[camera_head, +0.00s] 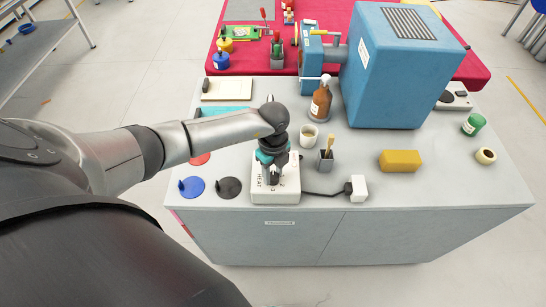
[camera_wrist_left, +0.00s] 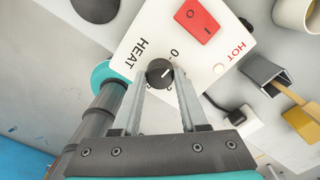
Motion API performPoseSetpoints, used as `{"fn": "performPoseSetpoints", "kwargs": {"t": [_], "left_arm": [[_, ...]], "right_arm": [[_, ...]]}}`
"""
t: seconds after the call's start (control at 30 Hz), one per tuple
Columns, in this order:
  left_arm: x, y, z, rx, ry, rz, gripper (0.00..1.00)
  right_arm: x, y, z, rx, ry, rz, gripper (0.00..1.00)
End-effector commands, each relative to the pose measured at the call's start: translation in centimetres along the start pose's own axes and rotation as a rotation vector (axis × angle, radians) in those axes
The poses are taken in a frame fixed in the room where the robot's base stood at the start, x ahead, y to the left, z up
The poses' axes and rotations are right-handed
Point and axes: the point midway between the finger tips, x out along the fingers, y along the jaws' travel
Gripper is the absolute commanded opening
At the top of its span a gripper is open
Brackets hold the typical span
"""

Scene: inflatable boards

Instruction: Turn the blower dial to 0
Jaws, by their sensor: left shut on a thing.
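A white control box (camera_head: 262,194) stands near the front edge of the grey cabinet top. In the left wrist view the box (camera_wrist_left: 205,75) carries the words HEAT and HOT, a red rocker switch (camera_wrist_left: 196,20) and a round black dial (camera_wrist_left: 160,72). A 0 is printed just beside the dial. The dial has a light pointer line, which seems to lie off the 0; its exact reading is hard to tell. My left gripper (camera_head: 272,179) reaches down over the box, its two fingers shut on opposite sides of the dial. My right gripper is out of view.
A cord runs right from the box to a white block (camera_head: 356,188). A grey holder (camera_head: 325,161), cream cup (camera_head: 309,136) and brown bottle (camera_head: 321,100) stand close behind. Blue (camera_head: 192,187) and black (camera_head: 229,188) discs lie left. A big blue machine (camera_head: 385,80) stands behind.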

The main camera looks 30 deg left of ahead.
Motion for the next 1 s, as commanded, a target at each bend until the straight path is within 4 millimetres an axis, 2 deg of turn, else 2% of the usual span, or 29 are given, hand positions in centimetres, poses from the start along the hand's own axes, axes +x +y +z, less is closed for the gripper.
{"fn": "performPoseSetpoints", "kwargs": {"t": [0.67, 0.7, 0.93, 1.0], "left_arm": [[-0.16, -0.16, 0.18, -0.063, -0.003, -0.004, 0.00], [-0.16, -0.16, 0.18, -0.063, -0.003, -0.004, 0.46], [-0.08, -0.08, 0.10, -0.060, -0.002, -0.002, 0.72], [-0.06, -0.06, 0.07, -0.060, -0.001, -0.002, 0.72]], "right_arm": [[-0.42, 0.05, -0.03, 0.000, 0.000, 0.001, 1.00], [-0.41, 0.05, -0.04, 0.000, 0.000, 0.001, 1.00], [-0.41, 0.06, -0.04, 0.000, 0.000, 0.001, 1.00], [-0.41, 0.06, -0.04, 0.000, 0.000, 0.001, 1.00]]}}
